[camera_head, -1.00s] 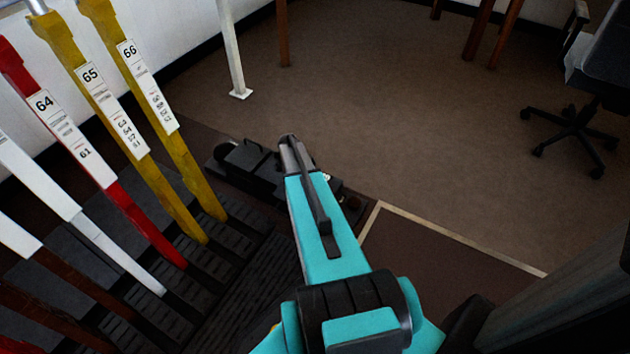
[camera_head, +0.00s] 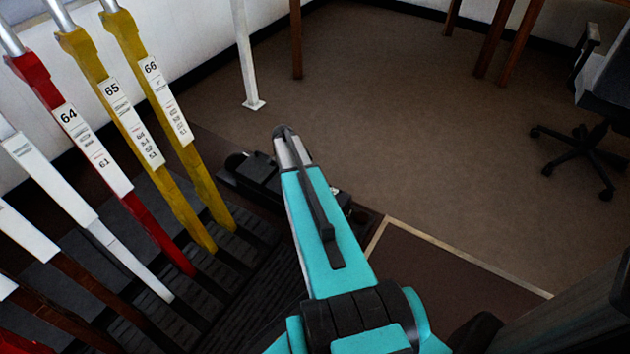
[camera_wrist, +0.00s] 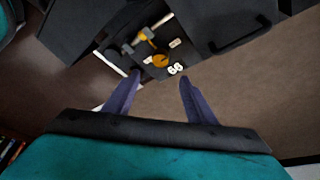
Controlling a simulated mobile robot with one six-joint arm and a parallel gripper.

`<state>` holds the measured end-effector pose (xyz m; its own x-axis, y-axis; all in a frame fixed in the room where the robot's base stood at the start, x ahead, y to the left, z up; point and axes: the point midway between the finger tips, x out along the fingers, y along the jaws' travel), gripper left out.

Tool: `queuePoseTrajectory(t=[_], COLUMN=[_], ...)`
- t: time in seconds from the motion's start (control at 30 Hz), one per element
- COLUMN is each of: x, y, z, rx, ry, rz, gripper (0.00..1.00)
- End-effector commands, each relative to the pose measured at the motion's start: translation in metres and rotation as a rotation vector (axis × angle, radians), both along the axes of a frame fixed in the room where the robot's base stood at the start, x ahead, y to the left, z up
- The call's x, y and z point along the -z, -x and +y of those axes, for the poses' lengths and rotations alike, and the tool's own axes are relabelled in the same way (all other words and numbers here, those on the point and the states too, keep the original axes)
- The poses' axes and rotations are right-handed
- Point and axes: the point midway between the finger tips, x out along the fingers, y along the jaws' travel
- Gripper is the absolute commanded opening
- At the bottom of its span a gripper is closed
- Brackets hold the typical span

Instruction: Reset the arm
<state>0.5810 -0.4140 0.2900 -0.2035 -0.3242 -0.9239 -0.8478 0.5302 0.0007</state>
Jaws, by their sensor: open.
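My teal arm (camera_head: 325,245) reaches forward from the bottom of the head view, over the floor beside the lever frame. Its far end is dark and grey, and I cannot make out the fingers there. In the wrist view my gripper (camera_wrist: 160,76) is open, its two bluish fingers apart with nothing between them. Beyond the fingertips is a dark unit with an orange round part (camera_wrist: 161,61) and a white number label (camera_wrist: 175,68), which looks like 66. The fingers appear apart from it.
Levers stand in a row at the left: yellow lever 66 (camera_head: 207,185), yellow lever 65 (camera_head: 180,205), red lever 64 (camera_head: 150,222) and white ones. A white post (camera_head: 246,55) stands behind. An office chair (camera_head: 585,145) is at the right. Brown floor (camera_head: 420,130) between is clear.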

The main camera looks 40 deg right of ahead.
Motion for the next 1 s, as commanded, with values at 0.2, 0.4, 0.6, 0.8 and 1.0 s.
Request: queuePoseTrajectory(t=[0.2, 0.4, 0.6, 0.8, 1.0], x=[-0.006, -0.005, -0.005, -0.013, -0.02], y=[-0.001, -0.001, -0.001, -0.006, -0.013], z=[0.002, 0.002, 0.002, 0.008, 0.035], rx=[0.0, 0.0, 0.0, -0.012, -0.052], ry=[0.0, 0.0, 0.0, 0.0, -0.011], rz=[0.0, 0.0, 0.0, 0.0, 0.02], gripper=[0.51, 0.51, 0.51, 0.51, 0.51])
